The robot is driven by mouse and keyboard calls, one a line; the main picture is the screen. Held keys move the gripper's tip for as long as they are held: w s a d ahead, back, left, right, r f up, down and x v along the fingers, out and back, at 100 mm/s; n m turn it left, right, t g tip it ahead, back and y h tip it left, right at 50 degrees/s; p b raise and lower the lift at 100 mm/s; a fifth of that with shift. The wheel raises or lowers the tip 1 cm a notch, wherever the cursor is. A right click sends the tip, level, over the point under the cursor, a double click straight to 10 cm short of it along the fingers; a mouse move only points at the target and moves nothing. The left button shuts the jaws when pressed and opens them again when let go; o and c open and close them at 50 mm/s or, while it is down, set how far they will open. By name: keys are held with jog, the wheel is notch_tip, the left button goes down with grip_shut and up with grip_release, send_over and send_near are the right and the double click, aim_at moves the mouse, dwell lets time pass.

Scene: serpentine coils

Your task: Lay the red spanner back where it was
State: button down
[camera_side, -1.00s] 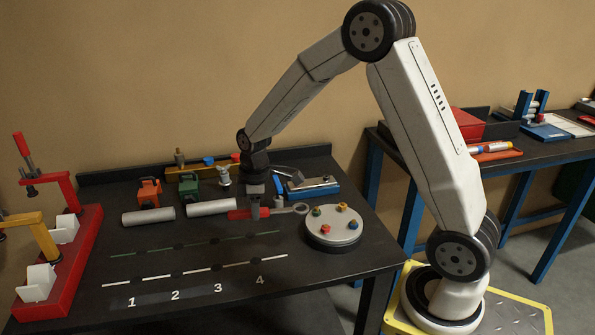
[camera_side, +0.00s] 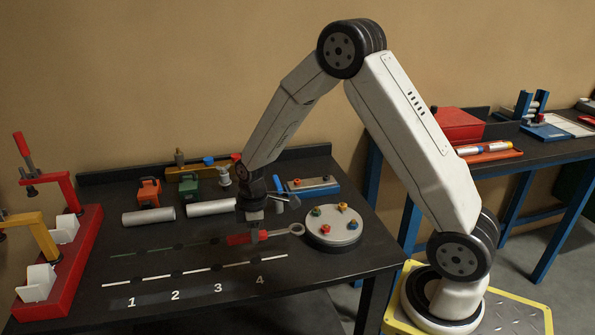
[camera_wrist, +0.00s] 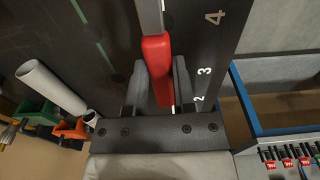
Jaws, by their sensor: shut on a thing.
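The red spanner (camera_side: 238,240) has a red handle and a grey shaft ending in a ring at the right. In the wrist view the red handle (camera_wrist: 156,72) sits between the two dark fingers of my gripper (camera_wrist: 160,85), and the grey shaft runs out at the top. The ring end is close to the round grey plate (camera_side: 333,238). How high the spanner is above the table I cannot tell.
A white dashed line with numbers 1 to 4 (camera_side: 197,270) lies in front, a green one behind. White tubes (camera_side: 149,218) and small orange and green tools (camera_side: 187,190) stand behind. Red and yellow clamps (camera_side: 60,260) are at the left. The front middle is clear.

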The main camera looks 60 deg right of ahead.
jog(key=shift+f, duration=2.2)
jog(key=shift+f, duration=1.1)
jog(key=shift+c, duration=1.8)
grip_release()
jog(key=shift+r, duration=0.1)
jog(key=shift+s+d+r, duration=0.1)
jog(key=shift+r, duration=1.8)
jog(key=shift+s+d+r, duration=0.1)
jog(key=shift+r, duration=1.8)
jog(key=shift+a, duration=0.1)
